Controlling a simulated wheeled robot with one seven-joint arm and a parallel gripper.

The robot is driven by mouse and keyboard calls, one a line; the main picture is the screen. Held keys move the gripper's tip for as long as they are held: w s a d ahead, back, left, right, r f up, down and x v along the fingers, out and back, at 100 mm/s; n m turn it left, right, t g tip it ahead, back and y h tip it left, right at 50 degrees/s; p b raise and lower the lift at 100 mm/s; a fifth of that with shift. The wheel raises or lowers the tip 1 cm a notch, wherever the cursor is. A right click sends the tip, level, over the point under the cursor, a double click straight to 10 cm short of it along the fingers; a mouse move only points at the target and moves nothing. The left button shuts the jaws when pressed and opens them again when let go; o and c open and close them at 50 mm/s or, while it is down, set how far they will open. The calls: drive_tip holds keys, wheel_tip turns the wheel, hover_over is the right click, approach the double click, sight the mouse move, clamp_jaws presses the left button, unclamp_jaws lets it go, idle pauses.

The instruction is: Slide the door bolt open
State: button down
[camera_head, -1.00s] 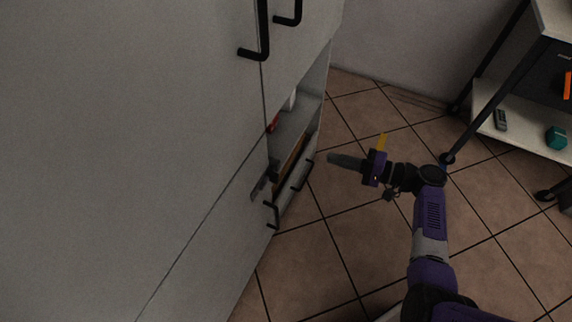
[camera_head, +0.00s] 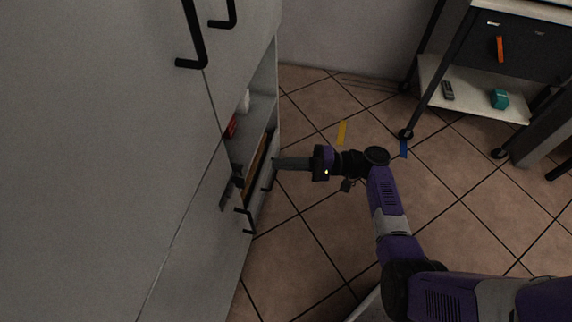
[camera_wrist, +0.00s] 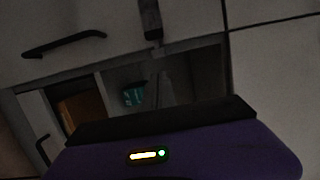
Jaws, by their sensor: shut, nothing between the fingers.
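The door bolt (camera_head: 226,192) is a small dark metal fitting near the edge of the large grey cabinet door (camera_head: 120,150), with a dark knob-like part at its upper right. In the wrist view a dark upright fitting (camera_wrist: 150,20) at the top centre looks like the bolt, but it is dim and cut by the frame. My gripper (camera_head: 278,163) is shut and empty. It points left toward the cabinet, to the right of the bolt and apart from it in the picture.
An open shelf space beside the bolt holds a red item (camera_head: 230,126) and a white one (camera_head: 244,101). A cart (camera_head: 470,95) stands at the back right.

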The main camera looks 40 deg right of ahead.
sight(244, 186)
drive_tip(key=w+a, duration=0.1)
drive_tip(key=a, duration=0.7)
drive_tip(key=shift+w, duration=0.4)
drive_tip(key=shift+a, duration=0.15)
drive_tip(key=shift+s+a+r+p, duration=0.1)
drive_tip(key=shift+s+a+p, duration=0.35)
drive_tip(key=shift+s+a, duration=0.6)
drive_tip(key=shift+a, duration=0.35)
